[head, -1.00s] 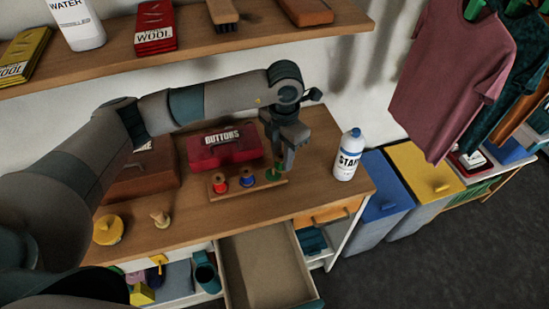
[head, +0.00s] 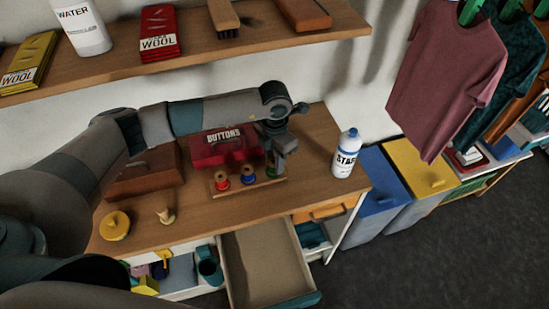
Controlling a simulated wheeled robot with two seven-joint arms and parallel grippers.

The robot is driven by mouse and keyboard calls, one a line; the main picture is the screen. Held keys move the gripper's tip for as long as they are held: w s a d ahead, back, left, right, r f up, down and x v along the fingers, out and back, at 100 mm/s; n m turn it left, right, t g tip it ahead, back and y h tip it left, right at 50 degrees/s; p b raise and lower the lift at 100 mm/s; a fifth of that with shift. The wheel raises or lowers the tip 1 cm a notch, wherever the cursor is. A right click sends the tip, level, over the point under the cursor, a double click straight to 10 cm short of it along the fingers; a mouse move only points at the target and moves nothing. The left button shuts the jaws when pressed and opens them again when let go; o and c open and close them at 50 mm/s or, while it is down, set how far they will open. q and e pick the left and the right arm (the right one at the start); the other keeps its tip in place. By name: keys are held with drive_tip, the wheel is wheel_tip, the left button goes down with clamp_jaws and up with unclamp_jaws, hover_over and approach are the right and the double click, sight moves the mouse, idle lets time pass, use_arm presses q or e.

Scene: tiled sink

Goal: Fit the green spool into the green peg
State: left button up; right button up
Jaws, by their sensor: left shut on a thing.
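The wooden spool rack (head: 262,184) lies on the wooden counter in front of the red BUTTONS box. A red spool (head: 221,183) stands at its left and a blue spool (head: 248,176) in its middle. The green spool (head: 270,172) is at the rack's right end, mostly hidden by my left gripper (head: 277,165). My left gripper points down there and is shut on the green spool. The green peg is hidden, so I cannot tell whether the spool is around it or above it. My right gripper is not in view.
The red BUTTONS box (head: 222,149) is behind the rack and a white starch bottle (head: 346,154) stands to the right. A yellow round item (head: 115,226) and a small wooden spool-like item (head: 166,216) sit front left. An open drawer (head: 265,268) juts out below the counter.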

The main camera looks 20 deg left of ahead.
use_arm(q)
drive_tip(key=shift+f, duration=0.15)
drive_tip(key=shift+f+b, duration=0.3)
drive_tip(key=shift+b, duration=0.05)
drive_tip(key=o, duration=1)
drive_tip(key=shift+r, duration=0.1)
drive_tip(key=shift+r, duration=0.1)
